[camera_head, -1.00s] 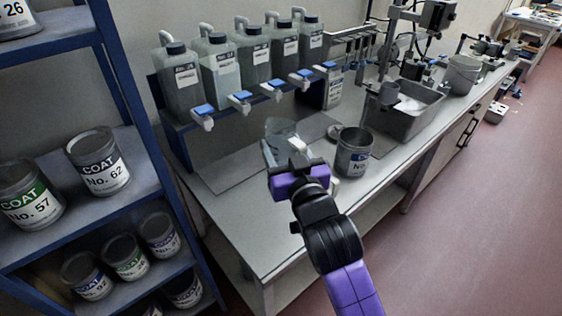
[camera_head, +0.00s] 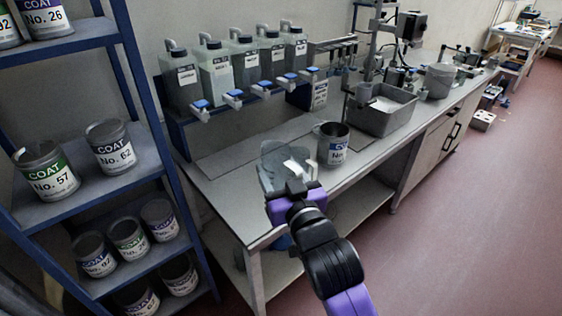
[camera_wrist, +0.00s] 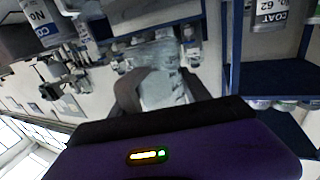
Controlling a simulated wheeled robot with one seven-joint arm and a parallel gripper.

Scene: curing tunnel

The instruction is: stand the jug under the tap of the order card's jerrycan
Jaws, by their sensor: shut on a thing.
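A clear, translucent jug (camera_head: 274,160) is held by my gripper (camera_head: 294,174), above the front left part of the bench. The jug also shows in the wrist view (camera_wrist: 165,88), with a dark finger of my gripper (camera_wrist: 130,92) against it. Several jerrycans (camera_head: 246,66) with white labels stand in a row on a blue rack (camera_head: 178,128). Their blue-handled taps (camera_head: 233,99) stick out in front. The jug is in front of the taps and apart from them. The labels are too small to read, and I cannot make out an order card.
A grey can (camera_head: 333,150) stands on the bench (camera_head: 222,185) just right of the jug. Shelves of COAT cans (camera_head: 113,148) stand at the left. The bench below the taps looks clear.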

